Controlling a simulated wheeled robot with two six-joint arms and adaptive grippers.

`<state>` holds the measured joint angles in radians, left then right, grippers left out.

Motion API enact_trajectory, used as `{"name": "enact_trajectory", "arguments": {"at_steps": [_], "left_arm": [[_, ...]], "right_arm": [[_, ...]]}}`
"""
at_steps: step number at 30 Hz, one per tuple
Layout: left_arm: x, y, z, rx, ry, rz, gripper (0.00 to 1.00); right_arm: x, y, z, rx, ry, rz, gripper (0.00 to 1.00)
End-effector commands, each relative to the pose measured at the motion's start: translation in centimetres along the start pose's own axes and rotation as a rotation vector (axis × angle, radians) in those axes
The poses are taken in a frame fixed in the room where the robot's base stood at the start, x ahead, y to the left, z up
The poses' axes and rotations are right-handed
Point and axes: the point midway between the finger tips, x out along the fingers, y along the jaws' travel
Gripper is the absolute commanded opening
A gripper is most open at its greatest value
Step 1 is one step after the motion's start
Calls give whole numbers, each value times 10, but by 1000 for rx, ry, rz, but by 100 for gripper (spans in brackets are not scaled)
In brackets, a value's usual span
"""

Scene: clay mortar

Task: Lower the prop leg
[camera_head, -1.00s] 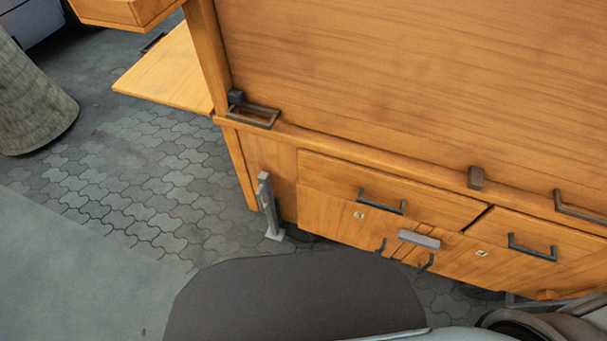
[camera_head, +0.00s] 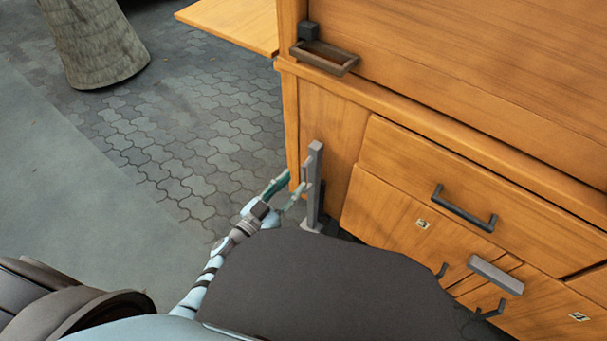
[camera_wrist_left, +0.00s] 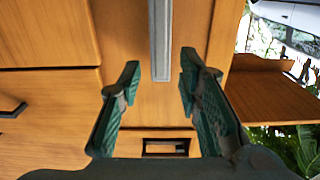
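The prop leg (camera_head: 314,186) is a grey metal bar with a flat foot, standing upright against the left end of the wooden cabinet's front. My left gripper (camera_head: 291,188) is open just left of the leg in the head view. In the left wrist view the leg (camera_wrist_left: 160,45) comes in from the top, and its end lies between and beyond the open fingers of my left gripper (camera_wrist_left: 158,85). The fingers do not appear closed on it. My right gripper is not in view.
The wooden cabinet (camera_head: 334,133) has drawers with dark handles (camera_head: 464,210) right of the leg. A rectangular bracket (camera_head: 325,57) sits above the leg. A side shelf (camera_head: 235,22) juts out at upper left. Paving (camera_head: 190,145) is clear left of the cabinet, with a tree trunk (camera_head: 93,42) farther back.

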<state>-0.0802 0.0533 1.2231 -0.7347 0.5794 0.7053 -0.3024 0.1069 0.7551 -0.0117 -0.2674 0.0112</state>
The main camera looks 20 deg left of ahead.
Motion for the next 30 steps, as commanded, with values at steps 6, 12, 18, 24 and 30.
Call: {"name": "enact_trajectory", "arguments": {"at_steps": [6,12,18,24,30], "left_arm": [[48,-1,3,0,0,-2,32],[61,0,2,0,-2,-2,32],[61,-1,1,0,-3,-3,32],[61,-1,1,0,-3,-3,0],[60,-1,2,0,-3,-3,0]], "right_arm": [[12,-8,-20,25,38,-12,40],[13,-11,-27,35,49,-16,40],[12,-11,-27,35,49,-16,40],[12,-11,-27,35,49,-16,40],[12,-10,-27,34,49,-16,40]]}}
